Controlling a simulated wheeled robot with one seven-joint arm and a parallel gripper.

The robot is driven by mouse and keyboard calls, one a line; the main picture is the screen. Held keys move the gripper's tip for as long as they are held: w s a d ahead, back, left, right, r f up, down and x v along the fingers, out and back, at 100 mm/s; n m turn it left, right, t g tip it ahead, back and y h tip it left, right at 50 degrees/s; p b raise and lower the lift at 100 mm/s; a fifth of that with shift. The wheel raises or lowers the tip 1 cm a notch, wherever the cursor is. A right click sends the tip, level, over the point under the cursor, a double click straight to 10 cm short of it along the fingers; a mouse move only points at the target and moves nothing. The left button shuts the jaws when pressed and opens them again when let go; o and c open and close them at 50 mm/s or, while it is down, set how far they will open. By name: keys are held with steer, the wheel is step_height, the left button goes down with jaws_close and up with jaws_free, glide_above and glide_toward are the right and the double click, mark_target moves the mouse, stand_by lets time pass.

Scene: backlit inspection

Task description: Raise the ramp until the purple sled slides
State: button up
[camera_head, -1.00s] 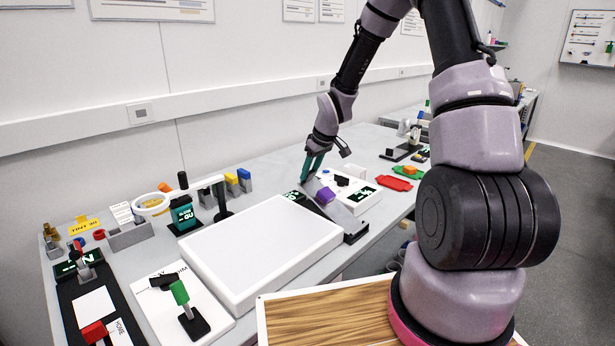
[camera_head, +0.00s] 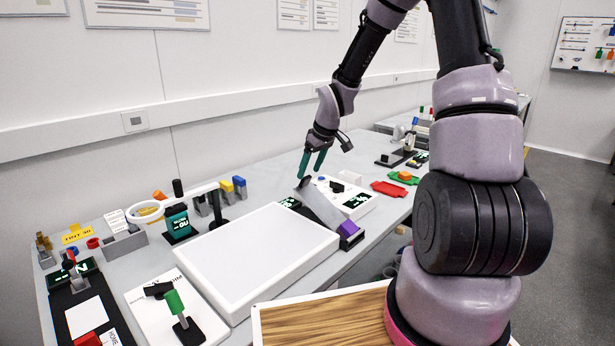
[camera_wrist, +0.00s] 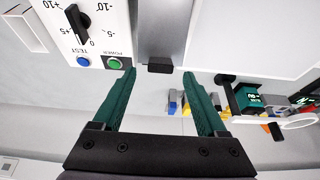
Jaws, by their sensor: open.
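The purple sled (camera_head: 347,229) rests at the low, near end of the grey ramp (camera_head: 322,208). The ramp is tilted, with its far end raised and its near end on the dark base. My gripper (camera_head: 312,172) is open, with its green fingers just above the ramp's raised end. In the wrist view my gripper (camera_wrist: 160,78) has its fingers apart with nothing between them. The ramp (camera_wrist: 164,30) shows there with a dark tab (camera_wrist: 160,66) at its end, beyond the fingertips. The sled is not visible in the wrist view.
A white light panel (camera_head: 255,255) lies left of the ramp. A control box with a dial (camera_head: 345,190) stands right of it. A magnifier stand (camera_head: 216,200) stands behind the panel.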

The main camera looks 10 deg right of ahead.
steer(key=v, duration=0.7)
steer(key=shift+s+d, duration=0.1)
steer(key=shift+s, duration=0.05)
steer(key=s+d+r+m+t, duration=0.1)
steer(key=s+r+m, duration=0.4)
steer(key=s+r, duration=0.5)
steer(key=s+d+r+m+t, duration=0.2)
steer(key=s+r+m, duration=0.4)
steer(key=s+r, duration=0.5)
steer(key=shift+s, duration=2.4)
steer(key=shift+t, duration=0.3)
